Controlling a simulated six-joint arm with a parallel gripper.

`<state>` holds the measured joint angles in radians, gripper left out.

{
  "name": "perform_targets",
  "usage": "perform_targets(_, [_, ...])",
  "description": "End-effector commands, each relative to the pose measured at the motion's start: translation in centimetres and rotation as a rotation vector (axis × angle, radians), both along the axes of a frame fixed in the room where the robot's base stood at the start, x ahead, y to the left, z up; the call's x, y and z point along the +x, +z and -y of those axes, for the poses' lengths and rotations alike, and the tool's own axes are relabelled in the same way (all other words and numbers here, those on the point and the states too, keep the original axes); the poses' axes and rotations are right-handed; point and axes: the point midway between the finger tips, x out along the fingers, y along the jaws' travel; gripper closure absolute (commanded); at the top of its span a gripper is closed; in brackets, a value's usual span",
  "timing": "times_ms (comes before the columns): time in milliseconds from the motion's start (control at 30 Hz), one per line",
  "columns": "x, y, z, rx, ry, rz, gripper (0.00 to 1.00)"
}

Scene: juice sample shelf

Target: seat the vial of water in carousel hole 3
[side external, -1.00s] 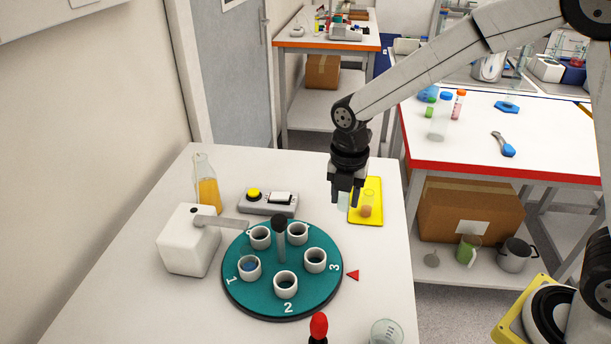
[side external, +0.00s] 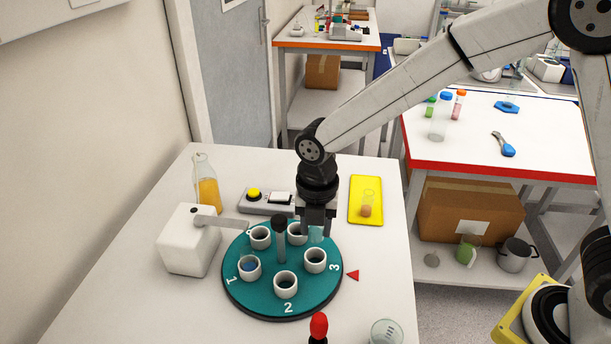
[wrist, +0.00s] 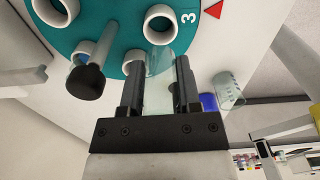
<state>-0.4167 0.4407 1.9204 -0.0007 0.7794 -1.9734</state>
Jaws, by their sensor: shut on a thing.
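My gripper (side external: 318,222) is shut on a clear vial (wrist: 160,75), the vial of water, and holds it upright over the far right part of the teal carousel (side external: 262,305). In the side view the vial's lower part (side external: 317,236) shows below the fingers, behind the white holder of hole 3 (side external: 315,260). The hole 3 holder looks empty and also shows in the wrist view (wrist: 161,24), ahead of the vial's end and beside the number 3. The vial is not in it. My gripper partly hides the holder at the back of the carousel (side external: 297,231).
The carousel's central post (side external: 279,240) stands left of my gripper. A white block with an arm (side external: 188,240) reaches over the carousel's left side. A yellow tray (side external: 365,184) holds a vial of orange-brown liquid (side external: 366,208). A flask (side external: 207,190) stands behind; a beaker (side external: 386,333) is in front.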

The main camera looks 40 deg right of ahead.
Motion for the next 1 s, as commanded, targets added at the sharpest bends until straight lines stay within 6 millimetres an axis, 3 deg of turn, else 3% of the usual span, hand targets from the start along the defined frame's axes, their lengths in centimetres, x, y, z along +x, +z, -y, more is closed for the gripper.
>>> perform_targets(767, [0.0, -4.1, 0.0, -0.001, 0.000, -0.002, 1.00])
perform_targets(1000, [0.0, -4.2, 0.0, 0.000, 0.000, 0.000, 1.00])
